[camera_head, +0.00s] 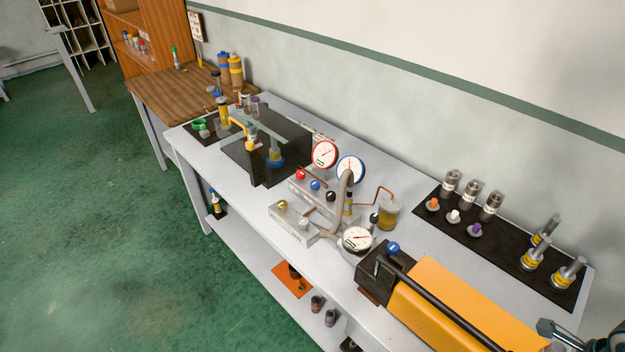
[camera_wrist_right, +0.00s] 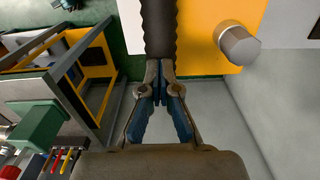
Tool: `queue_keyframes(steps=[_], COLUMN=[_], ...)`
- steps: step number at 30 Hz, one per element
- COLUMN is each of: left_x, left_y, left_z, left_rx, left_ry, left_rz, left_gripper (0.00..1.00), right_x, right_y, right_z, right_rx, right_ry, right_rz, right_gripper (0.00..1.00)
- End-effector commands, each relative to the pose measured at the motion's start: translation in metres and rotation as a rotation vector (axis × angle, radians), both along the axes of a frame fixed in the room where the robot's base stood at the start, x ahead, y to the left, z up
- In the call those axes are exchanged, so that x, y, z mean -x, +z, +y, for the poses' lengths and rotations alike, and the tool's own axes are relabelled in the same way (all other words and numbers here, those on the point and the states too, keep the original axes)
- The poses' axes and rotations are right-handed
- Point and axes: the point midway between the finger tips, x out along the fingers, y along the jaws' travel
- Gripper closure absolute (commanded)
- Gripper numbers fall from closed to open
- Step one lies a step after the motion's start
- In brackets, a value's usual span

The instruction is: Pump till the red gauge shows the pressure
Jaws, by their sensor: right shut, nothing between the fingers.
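The red-rimmed gauge (camera_head: 325,154) stands on the bench in the head view; its dial is too small to read. A blue-rimmed gauge (camera_head: 350,169) is beside it. The hand pump has a yellow body (camera_head: 450,305) and a long black lever (camera_head: 430,302) lying low along it. A third gauge (camera_head: 357,238) sits at the pump's front end. In the right wrist view my right gripper (camera_wrist_right: 160,88) is shut and empty, its tips at or just short of the black lever grip (camera_wrist_right: 160,30); contact is unclear. My left gripper is not in view.
Red, blue and black knobs (camera_head: 315,186) sit on a metal manifold below the gauges. A dark mat (camera_head: 500,235) with metal fittings lies at the back right. Green floor is open at left.

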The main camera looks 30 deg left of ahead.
Motion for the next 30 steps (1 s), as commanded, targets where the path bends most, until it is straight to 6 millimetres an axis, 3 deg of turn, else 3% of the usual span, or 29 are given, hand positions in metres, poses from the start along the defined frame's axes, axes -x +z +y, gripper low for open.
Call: queue_keyframes(steps=[5, 13, 23, 30], left_x=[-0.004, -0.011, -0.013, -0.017], left_y=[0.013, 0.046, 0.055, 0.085], left_z=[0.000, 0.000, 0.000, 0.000], left_rx=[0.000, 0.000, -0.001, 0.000], left_ry=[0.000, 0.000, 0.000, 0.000], left_rz=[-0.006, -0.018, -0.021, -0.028], left_gripper=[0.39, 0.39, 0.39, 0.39], right_x=[0.000, 0.000, -0.002, -0.004], right_y=[0.017, 0.067, 0.082, 0.123], right_z=[0.001, 0.003, 0.005, 0.016], right_rx=[-0.001, -0.001, -0.001, -0.002], right_ry=[0.002, 0.002, 0.002, 0.004], right_rz=[0.005, 0.002, 0.002, 0.000], right_gripper=[1.00, 1.00, 1.00, 1.00])
